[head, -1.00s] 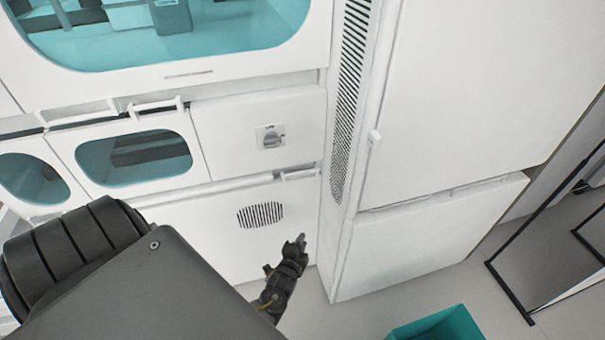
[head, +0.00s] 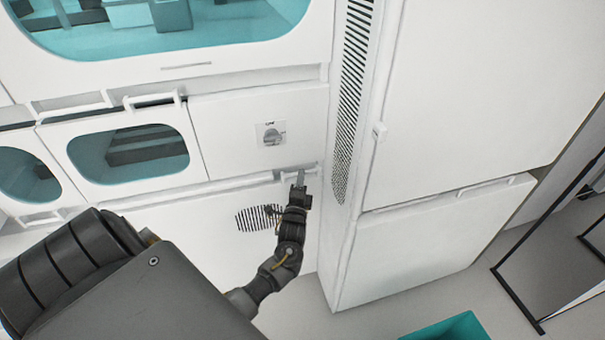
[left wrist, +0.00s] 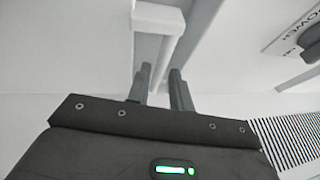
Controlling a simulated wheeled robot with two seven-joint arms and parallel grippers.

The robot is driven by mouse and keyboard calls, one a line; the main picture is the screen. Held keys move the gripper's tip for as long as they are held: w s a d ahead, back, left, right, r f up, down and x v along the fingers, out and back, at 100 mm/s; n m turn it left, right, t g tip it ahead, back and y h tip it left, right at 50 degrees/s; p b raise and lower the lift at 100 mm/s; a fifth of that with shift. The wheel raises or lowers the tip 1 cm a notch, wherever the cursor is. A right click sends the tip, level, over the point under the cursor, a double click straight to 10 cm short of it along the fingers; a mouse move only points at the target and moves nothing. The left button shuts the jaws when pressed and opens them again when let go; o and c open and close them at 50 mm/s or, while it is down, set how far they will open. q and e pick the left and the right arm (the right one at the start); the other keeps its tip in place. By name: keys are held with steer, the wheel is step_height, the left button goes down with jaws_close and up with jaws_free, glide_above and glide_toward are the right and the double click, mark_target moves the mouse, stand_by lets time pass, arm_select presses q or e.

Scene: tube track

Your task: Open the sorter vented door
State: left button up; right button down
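The sorter's vented door (head: 200,232) is the low white panel with a round slotted vent (head: 256,218). It looks shut. Its white bar handle (head: 312,170) is at the top right edge and also shows in the left wrist view (left wrist: 169,50). My left gripper (head: 299,180) is up at this handle, pointing at it. In the left wrist view its two dark fingers (left wrist: 160,76) are apart, with the handle bar running between or just beyond them; contact cannot be told. My right gripper is not in view.
A panel with a knob (head: 271,136) is just above the door. Small windowed doors (head: 130,155) are to the left. A tall white cabinet (head: 430,240) stands close on the right. A teal bin (head: 450,328) is on the floor at the bottom right.

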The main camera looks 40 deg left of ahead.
arm_select(q)
steer(key=shift+x, duration=1.55)
jaws_close()
